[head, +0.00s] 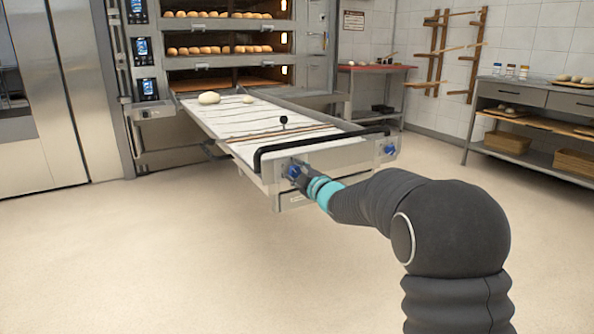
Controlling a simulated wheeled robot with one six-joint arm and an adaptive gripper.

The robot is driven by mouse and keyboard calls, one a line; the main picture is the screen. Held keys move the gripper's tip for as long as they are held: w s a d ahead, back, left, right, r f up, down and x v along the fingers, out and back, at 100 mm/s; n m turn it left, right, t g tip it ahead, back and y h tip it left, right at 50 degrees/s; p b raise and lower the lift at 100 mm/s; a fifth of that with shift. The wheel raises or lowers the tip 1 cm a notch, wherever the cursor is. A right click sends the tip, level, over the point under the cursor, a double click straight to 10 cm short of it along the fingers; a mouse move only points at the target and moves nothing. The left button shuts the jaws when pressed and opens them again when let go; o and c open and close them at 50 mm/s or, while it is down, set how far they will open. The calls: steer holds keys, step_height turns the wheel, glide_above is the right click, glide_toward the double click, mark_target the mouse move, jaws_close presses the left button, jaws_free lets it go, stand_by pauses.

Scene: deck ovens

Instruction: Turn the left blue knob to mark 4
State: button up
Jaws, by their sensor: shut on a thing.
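The left blue knob (293,171) is on the front panel of the long oven loader (228,121), near its left end. My gripper (300,176) is at this knob and shut on it. The gripper and its dark wrist hide part of the knob. The marks around the knob are too small to read, so I cannot tell which one it points to. A second blue knob (390,149) is on the same panel to the right, apart from my gripper.
A black handle bar (320,141) runs along the panel's top edge, just above my gripper. Pale dough pieces (209,98) lie on the loader. The deck oven (225,60) stands behind, and a work table (530,122) at the right. The floor in front is clear.

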steer(key=m+p, duration=0.1)
steer(key=m, duration=0.3)
steer(key=shift+m+p, duration=0.35)
steer(key=shift+m, duration=0.05)
steer(key=m+p, duration=0.2)
steer(key=m, duration=0.3)
steer(key=shift+d, duration=0.1)
steer(key=m+p, duration=0.3)
steer(key=m, duration=0.2)
steer(key=shift+m, duration=0.4)
steer(key=shift+f+m+p, duration=0.1)
steer(key=shift+m+p, duration=0.85)
steer(key=shift+m, duration=1.35)
steer(key=o, duration=1.2)
steer(key=shift+c, duration=0.2)
